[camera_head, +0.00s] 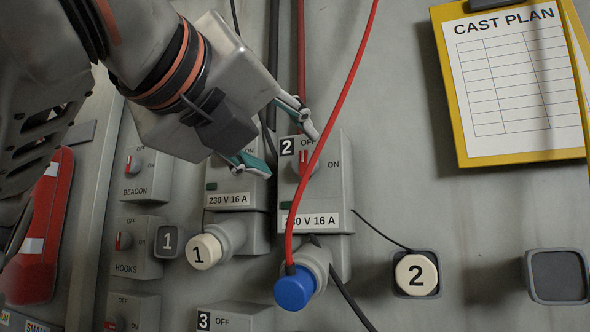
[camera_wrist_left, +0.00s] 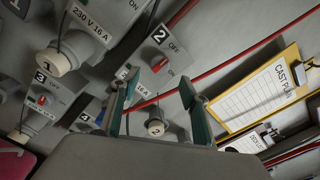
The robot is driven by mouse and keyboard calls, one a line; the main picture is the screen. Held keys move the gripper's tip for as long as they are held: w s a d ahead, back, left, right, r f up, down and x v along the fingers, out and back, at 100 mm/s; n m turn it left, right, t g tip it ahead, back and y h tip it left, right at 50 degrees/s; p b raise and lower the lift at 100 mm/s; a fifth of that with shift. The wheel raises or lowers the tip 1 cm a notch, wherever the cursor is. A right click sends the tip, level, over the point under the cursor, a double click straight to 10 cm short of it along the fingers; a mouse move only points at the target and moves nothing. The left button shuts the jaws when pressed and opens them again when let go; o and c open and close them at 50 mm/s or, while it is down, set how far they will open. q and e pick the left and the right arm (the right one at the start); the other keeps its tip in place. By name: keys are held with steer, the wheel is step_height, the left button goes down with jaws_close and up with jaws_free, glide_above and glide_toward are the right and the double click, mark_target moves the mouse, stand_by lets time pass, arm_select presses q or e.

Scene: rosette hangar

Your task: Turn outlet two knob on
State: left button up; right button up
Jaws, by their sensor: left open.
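The outlet two box (camera_head: 340,195) is grey, marked 2, with OFF above and ON to the right of its knob. Its red-marked knob (camera_head: 303,164) points up toward OFF; the knob also shows in the left wrist view (camera_wrist_left: 160,65). A blue plug (camera_head: 294,288) with a red cable sits in its socket. My left gripper (camera_head: 288,150) is open and empty. In the head view its fingertips are on either side of the knob's upper left; contact cannot be told. In the wrist view the knob appears between and just beyond the fingertips.
The outlet one box (camera_head: 228,197) is close on the left, partly behind my gripper, with a cream cap (camera_head: 204,251). The red cable (camera_head: 335,115) crosses in front of the outlet two box. A cap marked 2 (camera_head: 417,275) and a yellow clipboard (camera_head: 452,100) are to the right.

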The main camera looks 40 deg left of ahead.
mark_target(303, 163)
arm_select(q)
steer(key=shift+p+x, duration=0.5)
steer(key=shift+x, duration=3.5)
steer(key=c, duration=1.1)
